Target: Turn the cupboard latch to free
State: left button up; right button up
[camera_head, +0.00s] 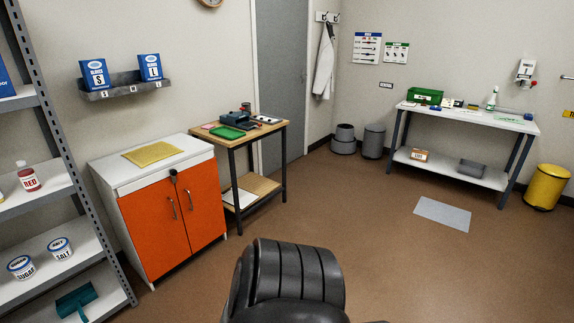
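The orange cupboard (158,221) with a white top stands against the left wall. Its two doors look closed, each with a silver handle. A small dark latch (173,174) sits at the top of the doors, near the seam between them. It is too small to tell which way it is turned. Neither of my grippers can be seen. A dark ribbed part, likely my own body, fills the bottom middle, well apart from the cupboard.
A yellow mat (154,154) lies on the cupboard. Grey shelving (63,191) stands left of it, and a wooden-topped table (269,131) stands right. A white bench (467,118) is at the back right. The brown floor (380,240) is mostly clear, with a grey mat (442,213).

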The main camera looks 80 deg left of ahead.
aim_at(173, 172)
jog(key=u, duration=2.95)
jog(key=i, duration=0.95)
jog(key=z, duration=0.95)
jog(key=i, duration=1.2)
jog(key=u, duration=0.45)
jog(key=i, duration=1)
jog(key=u, duration=1.2)
jog(key=i, duration=0.45)
jog(key=u, duration=0.25)
